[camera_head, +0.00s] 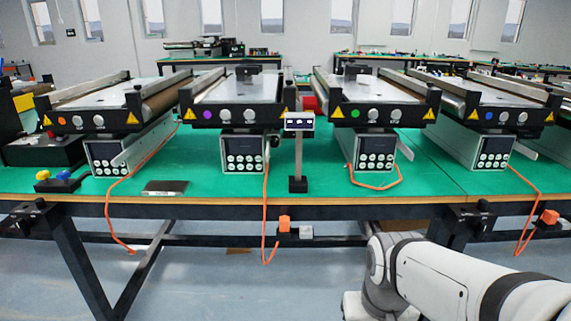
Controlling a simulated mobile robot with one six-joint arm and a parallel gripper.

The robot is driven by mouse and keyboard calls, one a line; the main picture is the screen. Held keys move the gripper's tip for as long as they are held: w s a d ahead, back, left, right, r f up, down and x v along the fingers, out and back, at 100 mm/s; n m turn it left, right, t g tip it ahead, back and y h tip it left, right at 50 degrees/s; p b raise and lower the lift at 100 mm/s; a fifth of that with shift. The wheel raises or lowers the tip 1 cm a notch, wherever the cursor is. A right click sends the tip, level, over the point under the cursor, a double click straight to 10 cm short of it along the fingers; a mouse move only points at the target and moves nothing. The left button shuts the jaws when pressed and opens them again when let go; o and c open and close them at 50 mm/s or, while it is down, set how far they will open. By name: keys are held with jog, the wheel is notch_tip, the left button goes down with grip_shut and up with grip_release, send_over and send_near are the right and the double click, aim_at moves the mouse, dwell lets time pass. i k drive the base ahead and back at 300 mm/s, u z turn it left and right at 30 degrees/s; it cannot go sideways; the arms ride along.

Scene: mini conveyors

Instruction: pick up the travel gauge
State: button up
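No object in view is labelled clearly enough for me to name it the travel gauge. A flat dark plate (165,187) lies near the table's front edge at left. Small black blocks sit on the two middle conveyors, one on the left of them (246,72) and one on the right of them (356,70). My white arm reaches in at the lower right, below and in front of the table edge. My gripper does not show.
Several mini conveyors stand in a row on the green table (215,185). Orange cables (266,215) hang over its front edge. Yellow and blue knobs (62,176) sit at the left. Black table legs (78,262) stand below; the floor in front is mostly clear.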

aim_at(298, 184)
jog(key=z, duration=0.2)
jog(key=i, duration=0.85)
jog(key=u, duration=0.25)
